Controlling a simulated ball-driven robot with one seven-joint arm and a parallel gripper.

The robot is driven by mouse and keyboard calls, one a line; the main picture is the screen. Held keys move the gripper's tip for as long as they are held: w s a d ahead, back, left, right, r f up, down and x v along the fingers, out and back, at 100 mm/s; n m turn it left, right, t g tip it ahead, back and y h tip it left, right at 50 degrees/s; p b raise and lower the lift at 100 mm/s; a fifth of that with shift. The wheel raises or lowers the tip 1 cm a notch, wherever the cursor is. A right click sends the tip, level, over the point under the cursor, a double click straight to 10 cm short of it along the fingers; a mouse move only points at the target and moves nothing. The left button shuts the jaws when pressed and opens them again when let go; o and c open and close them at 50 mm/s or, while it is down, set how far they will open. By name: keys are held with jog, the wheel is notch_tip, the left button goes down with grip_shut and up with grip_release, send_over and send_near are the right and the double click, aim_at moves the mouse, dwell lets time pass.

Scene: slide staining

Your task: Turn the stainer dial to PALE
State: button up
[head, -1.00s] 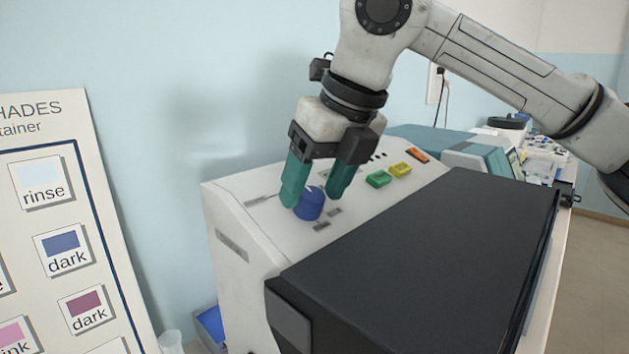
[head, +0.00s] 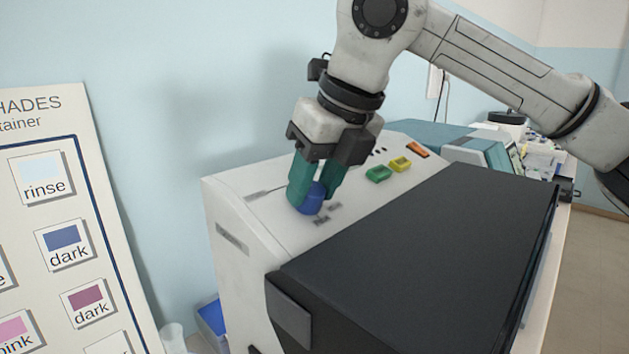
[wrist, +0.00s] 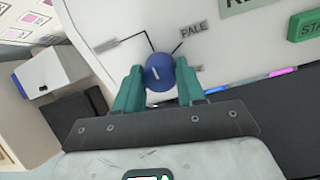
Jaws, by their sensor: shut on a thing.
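The blue stainer dial (head: 311,200) is on the sloped white top of the stainer (head: 232,205). My gripper (head: 314,189), with green fingers, is shut on the dial, one finger on each side. In the wrist view the dial (wrist: 160,73) sits between the fingertips (wrist: 160,78), and a pale pointer line shows on its face. The PALE label (wrist: 194,29) is up and right of the dial, with a dark line running towards it. Another dark line runs to a label at the upper left, too blurred to read. A label right of the dial is partly hidden by a finger.
A green button (head: 378,174), a yellow button (head: 400,164) and an orange switch (head: 417,150) lie beyond the dial. A large black cover (head: 420,250) fills the stainer's front right. A shades board (head: 95,215) stands at the left.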

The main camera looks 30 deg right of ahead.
jog(key=shift+f+m+b, duration=0.1)
jog(key=shift+m+b, duration=0.2)
jog(key=shift+b, duration=0.15)
jog(key=shift+f+m+b, duration=0.1)
jog(key=shift+m+b, duration=0.8)
jog(key=shift+b, duration=0.2)
jog(key=m+b, duration=0.2)
jog(key=shift+m, duration=0.4)
jog(key=m+b, duration=0.3)
jog(key=shift+m+t+b, duration=0.3)
jog(key=shift+m+b, duration=0.8)
jog(key=shift+m, duration=0.7)
jog(key=shift+r, duration=0.2)
jog(key=o, duration=1)
jog(key=shift+s, duration=0.1)
jog(key=shift+o, duration=0.2)
